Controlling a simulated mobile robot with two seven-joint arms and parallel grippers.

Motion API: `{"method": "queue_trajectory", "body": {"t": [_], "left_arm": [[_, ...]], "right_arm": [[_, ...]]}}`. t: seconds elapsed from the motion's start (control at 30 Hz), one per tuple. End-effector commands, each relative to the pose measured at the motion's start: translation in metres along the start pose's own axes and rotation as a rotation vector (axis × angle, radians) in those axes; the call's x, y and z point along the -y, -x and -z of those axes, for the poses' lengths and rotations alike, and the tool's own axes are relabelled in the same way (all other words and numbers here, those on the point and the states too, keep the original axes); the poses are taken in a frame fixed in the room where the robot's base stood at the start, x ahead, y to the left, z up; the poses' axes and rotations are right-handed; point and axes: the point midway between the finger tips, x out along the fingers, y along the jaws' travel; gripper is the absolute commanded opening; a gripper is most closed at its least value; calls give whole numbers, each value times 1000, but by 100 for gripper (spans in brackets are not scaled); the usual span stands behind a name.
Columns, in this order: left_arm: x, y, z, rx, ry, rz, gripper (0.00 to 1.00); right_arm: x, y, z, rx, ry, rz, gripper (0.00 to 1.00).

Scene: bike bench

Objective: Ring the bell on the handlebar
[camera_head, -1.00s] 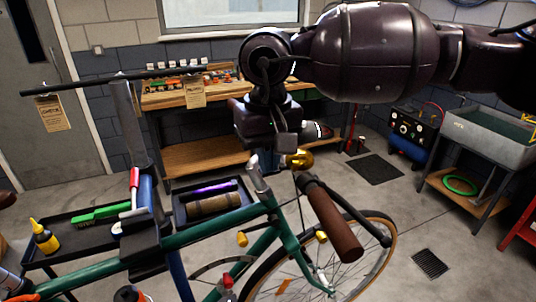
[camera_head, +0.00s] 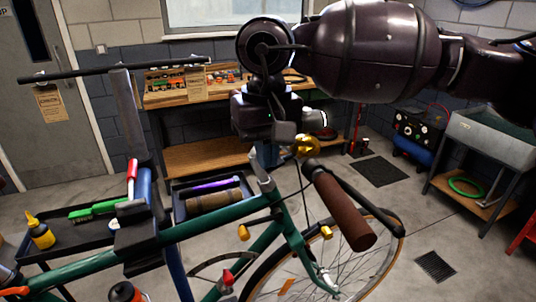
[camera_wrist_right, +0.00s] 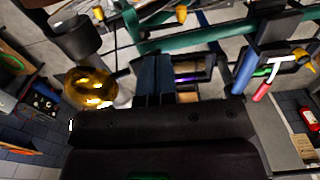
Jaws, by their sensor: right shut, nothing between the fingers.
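The brass bell (camera_head: 307,145) is on the green bike's handlebar, just behind the brown grip (camera_head: 340,210). My right gripper (camera_head: 267,155) points down just left of the bell in the head view, its fingers partly hidden behind the stem. In the wrist view the bell (camera_wrist_right: 90,88) is large and shiny, left of the dark fingertips (camera_wrist_right: 155,75). The fingers are together and empty, close beside the bell. I cannot tell whether they touch it. My left gripper is in neither view.
The bike's green frame (camera_head: 215,222) runs across the foreground, held at a stand post (camera_head: 128,120). A black tray (camera_head: 195,187) with tools lies behind the frame. A wooden workbench (camera_head: 205,158) stands at the back wall. Open floor lies right of the handlebar.

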Motion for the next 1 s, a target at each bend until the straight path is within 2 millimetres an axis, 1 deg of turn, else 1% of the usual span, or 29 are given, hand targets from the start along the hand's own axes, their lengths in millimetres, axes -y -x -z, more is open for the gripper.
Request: {"method": "queue_trajectory", "body": {"t": [0.27, 0.6, 1.0], "left_arm": [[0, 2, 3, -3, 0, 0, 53], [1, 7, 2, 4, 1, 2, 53], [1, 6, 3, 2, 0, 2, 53]], "right_arm": [[0, 5, 0, -2, -1, -1, 0], [0, 17, 0, -1, -1, 0, 0], [0, 20, 0, -2, -1, 0, 0]]}}
